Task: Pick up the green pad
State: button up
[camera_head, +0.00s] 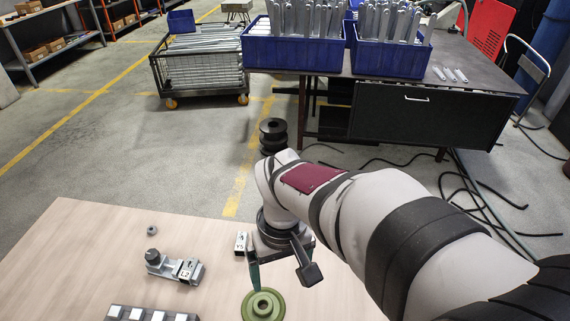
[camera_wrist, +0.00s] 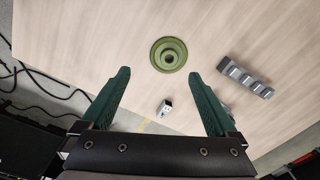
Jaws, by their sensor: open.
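The green pad (camera_head: 263,307) is a round, stepped disc with a hole in its middle. It lies flat on the wooden table near the lower edge of the head view. In the wrist view the pad (camera_wrist: 180,48) is fully visible, just beyond the fingertips and roughly centred between them. My gripper (camera_wrist: 159,75) has two green fingers spread wide with nothing between them. In the head view my gripper (camera_head: 275,275) points down behind the pad, and one finger's tip appears close to the pad's far rim. I cannot tell the exact height gap.
A small marked block (camera_head: 241,242) stands near my gripper. A metal bracket assembly (camera_head: 170,266), a small nut (camera_head: 151,230) and a row of metal blocks (camera_head: 150,315) are to the left. The table (camera_head: 85,245) is bare around them. Blue bins (camera_head: 295,50) stand on a far bench.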

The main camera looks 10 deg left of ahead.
aim_at(263, 304)
jog(key=w+a+f+n, duration=0.2)
jog(key=a+f+n, duration=0.1)
jog(key=a, duration=0.2)
jog(key=f, duration=1.5)
jog(key=shift+s+d+f, duration=0.2)
jog(key=shift+f, duration=0.05)
grip_shut()
